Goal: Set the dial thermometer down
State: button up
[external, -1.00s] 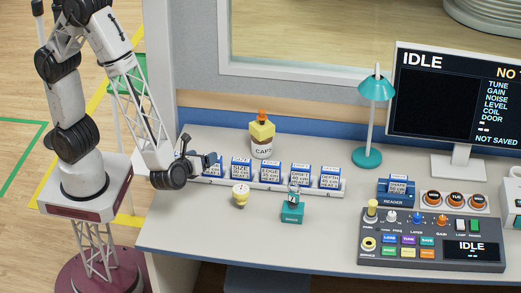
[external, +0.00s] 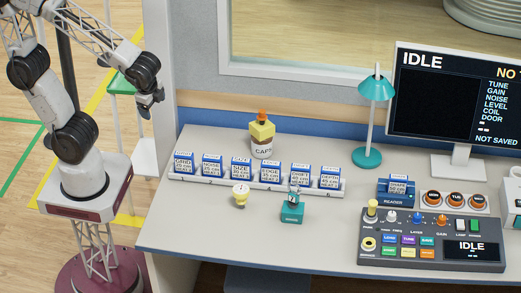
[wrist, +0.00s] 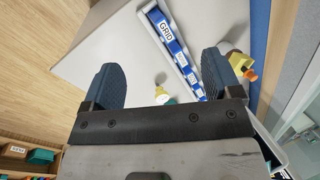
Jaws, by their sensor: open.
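The likely dial thermometer, a small yellow piece with a round pale face (external: 240,194), stands on the desk in front of the card rack. It also shows in the wrist view (wrist: 161,91), beyond and between my fingers. My gripper (external: 152,108) is up and to the left, off the desk's left edge, well apart from it. In the wrist view my gripper's two dark blue fingers (wrist: 161,62) are wide apart with nothing held between them.
A white rack (external: 255,184) of several blue labelled blocks lies behind the yellow piece. A teal piece (external: 292,211) stands to its right. The desk's front left is clear.

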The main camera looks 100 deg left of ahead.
jog(key=s+d+r+n+t+h, duration=0.2)
jog(key=s+r+n+h, duration=0.1)
jog(key=r, duration=0.2)
jog(key=shift+s+n, duration=0.3)
dwell(1.1)
